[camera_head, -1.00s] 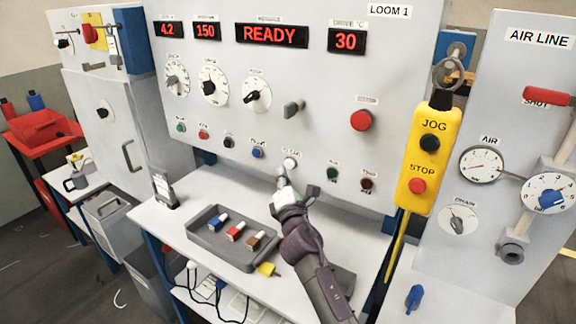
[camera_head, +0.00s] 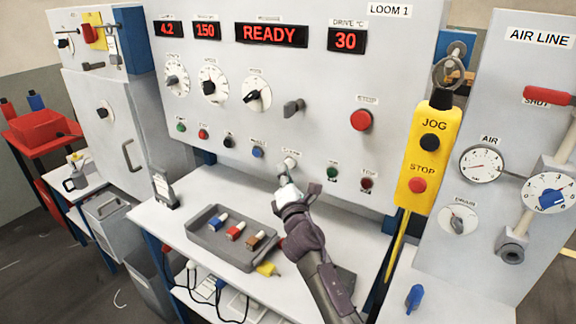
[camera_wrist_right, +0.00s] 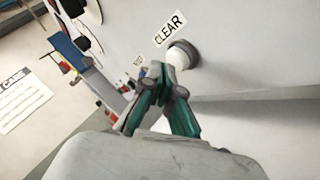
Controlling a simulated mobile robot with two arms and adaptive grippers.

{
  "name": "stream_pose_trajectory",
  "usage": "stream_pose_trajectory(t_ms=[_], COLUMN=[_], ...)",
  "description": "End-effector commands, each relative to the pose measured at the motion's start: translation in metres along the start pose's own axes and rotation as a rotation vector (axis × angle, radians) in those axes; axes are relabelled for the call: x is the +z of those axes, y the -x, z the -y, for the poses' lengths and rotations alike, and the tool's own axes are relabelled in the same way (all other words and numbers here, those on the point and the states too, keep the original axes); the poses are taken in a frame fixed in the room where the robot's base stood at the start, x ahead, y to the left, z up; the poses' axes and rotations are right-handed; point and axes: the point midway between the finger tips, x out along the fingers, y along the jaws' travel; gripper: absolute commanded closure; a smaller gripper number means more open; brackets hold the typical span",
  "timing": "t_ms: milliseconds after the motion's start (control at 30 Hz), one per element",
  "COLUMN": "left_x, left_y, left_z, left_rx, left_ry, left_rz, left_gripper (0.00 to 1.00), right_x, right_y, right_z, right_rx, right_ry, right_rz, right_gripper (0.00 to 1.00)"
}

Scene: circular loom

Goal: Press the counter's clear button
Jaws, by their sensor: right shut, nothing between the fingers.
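The clear button (camera_head: 290,163) is a round white button low on the grey loom panel (camera_head: 330,110). In the right wrist view the white button (camera_wrist_right: 182,55) sits in a dark collar beside the CLEAR label (camera_wrist_right: 169,27). My right gripper (camera_head: 286,180) is shut and empty, just below the button in the head view. In the right wrist view its closed fingertips (camera_wrist_right: 158,72) are close to the button's lower left; I cannot tell whether they touch it. My left gripper is not in view.
A blue button (camera_head: 257,152) and a green button (camera_head: 332,173) flank the white one. A grey tray (camera_head: 205,238) with several coloured pieces is on the white shelf below. A yellow JOG/STOP pendant (camera_head: 424,150) hangs at the right.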

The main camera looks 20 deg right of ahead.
Motion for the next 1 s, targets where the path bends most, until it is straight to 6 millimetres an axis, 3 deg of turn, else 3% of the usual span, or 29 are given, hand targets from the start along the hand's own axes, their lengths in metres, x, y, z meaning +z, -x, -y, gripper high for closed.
stream_pose_trajectory(t_ms=[1000], left_x=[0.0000], left_y=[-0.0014], left_z=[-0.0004], left_rx=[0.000], left_ry=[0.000], left_rz=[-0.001], left_gripper=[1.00], right_x=[0.0044], right_y=[-0.0058], right_z=[0.0044], right_rx=[0.000], right_ry=[0.002], right_rz=[0.000], right_gripper=[1.00])
